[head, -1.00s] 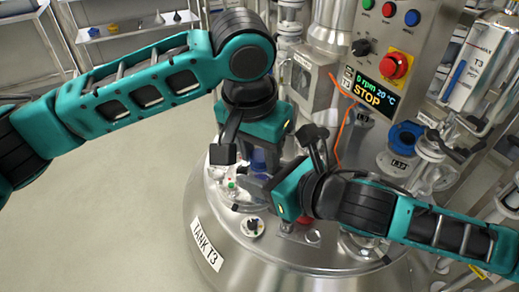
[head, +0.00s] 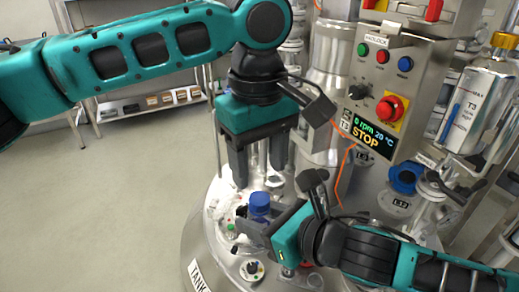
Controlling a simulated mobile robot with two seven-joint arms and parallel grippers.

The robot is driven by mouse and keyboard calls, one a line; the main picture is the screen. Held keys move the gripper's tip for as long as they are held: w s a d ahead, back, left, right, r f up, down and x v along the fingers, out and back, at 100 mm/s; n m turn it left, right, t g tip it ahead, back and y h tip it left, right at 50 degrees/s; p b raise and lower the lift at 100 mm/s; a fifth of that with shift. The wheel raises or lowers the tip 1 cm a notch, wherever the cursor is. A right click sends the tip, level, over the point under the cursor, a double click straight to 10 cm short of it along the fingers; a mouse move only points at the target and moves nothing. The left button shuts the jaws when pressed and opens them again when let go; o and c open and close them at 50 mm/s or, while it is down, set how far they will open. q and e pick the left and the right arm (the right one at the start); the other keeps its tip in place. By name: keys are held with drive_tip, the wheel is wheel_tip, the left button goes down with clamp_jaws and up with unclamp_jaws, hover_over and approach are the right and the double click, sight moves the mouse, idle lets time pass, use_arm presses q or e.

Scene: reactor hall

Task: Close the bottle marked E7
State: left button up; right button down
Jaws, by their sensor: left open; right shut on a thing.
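A bottle with a blue screw cap (head: 260,201) stands upright on the steel tank lid, in the middle of the head view. Its body is mostly hidden, and I cannot read an E7 mark. My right gripper (head: 252,229) comes in from the right, low down, and is shut on the bottle below the cap. My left gripper (head: 258,178) points down from above. Its two fingers are apart and empty, just above the cap and clear of it. The cap sits on the bottle's top; how tightly cannot be seen.
The tank lid (head: 215,243) carries small fittings, including a dark knob (head: 252,268). A control box with a red stop button (head: 391,108) and a display reading STOP (head: 367,137) stands behind on the right. An orange cable (head: 344,178) hangs beside it. Open floor lies left.

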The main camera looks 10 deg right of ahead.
sight(261, 198)
use_arm(q)
drive_tip(key=r+n, duration=0.1)
drive_tip(key=n, duration=0.2)
drive_tip(key=shift+r, duration=0.4)
drive_tip(key=shift+f, duration=4.05)
drive_tip(key=shift+d, duration=0.1)
clamp_jaws()
drive_tip(key=m, duration=0.5)
drive_tip(key=shift+s, duration=0.1)
drive_tip(key=m, duration=1)
drive_tip(key=shift+m, duration=0.3)
drive_tip(key=m, duration=0.4)
